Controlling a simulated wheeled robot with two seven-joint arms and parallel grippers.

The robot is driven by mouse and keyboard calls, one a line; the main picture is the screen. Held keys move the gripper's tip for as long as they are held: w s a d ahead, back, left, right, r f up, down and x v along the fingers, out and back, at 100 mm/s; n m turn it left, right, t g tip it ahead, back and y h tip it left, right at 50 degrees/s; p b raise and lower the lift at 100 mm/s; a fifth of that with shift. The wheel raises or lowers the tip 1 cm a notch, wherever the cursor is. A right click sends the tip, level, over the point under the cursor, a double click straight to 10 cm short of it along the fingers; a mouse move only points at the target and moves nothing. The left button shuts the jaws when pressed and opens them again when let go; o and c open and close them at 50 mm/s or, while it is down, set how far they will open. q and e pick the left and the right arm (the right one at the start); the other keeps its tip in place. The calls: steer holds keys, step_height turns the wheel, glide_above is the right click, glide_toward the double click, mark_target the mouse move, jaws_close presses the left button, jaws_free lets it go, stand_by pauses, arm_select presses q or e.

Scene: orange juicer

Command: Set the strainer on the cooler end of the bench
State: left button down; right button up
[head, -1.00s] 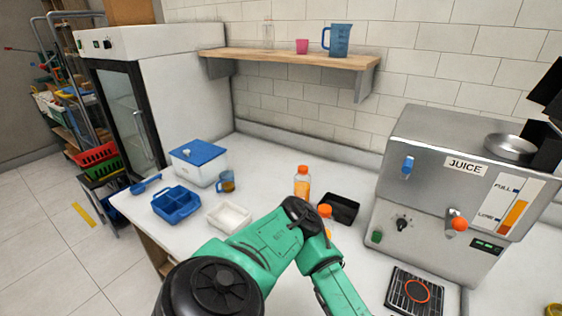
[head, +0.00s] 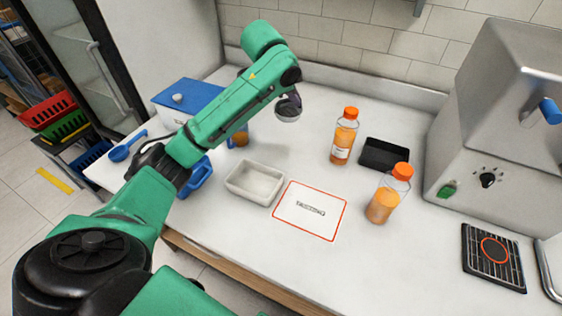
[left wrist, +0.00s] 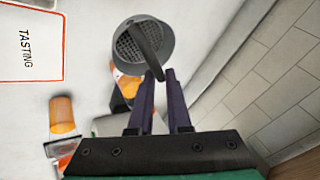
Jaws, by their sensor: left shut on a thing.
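The strainer (head: 288,113) is a small grey round cup in the head view, hanging above the back of the white bench (head: 285,155). In the left wrist view its mesh bowl (left wrist: 129,47) and dark handle show. My left gripper (head: 284,95) is shut on the strainer's handle; its dark fingers (left wrist: 161,75) show in the left wrist view. The strainer appears to be clear of the bench top. A glass-door cooler (head: 95,55) stands beyond the bench's left end. My right gripper is not in view.
A blue-lidded white box (head: 190,95), blue caddy (head: 198,178), blue scoop (head: 122,150) and amber mug (head: 240,137) crowd the left end. A white tray (head: 254,181), tasting mat (head: 311,222), juice bottles (head: 344,137) (head: 388,195) and black tray (head: 384,155) lie rightward.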

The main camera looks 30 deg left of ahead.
mark_target(287, 110)
arm_select(q)
steer(key=a, duration=0.1)
steer(key=w+a+r, duration=0.1)
steer(key=shift+a+r+m+h, duration=0.15)
steer(key=shift+a+m+h, duration=0.15)
steer(key=shift+h, duration=0.1)
steer(key=shift+a+g, duration=0.1)
steer(key=shift+g, duration=0.2)
step_height(287, 110, down, 20)
steer(key=shift+r+p, duration=0.2)
steer(key=shift+p, duration=0.65)
steer(key=shift+f, duration=0.25)
steer(key=c, duration=0.9)
jaws_free()
steer(key=shift+o, duration=0.2)
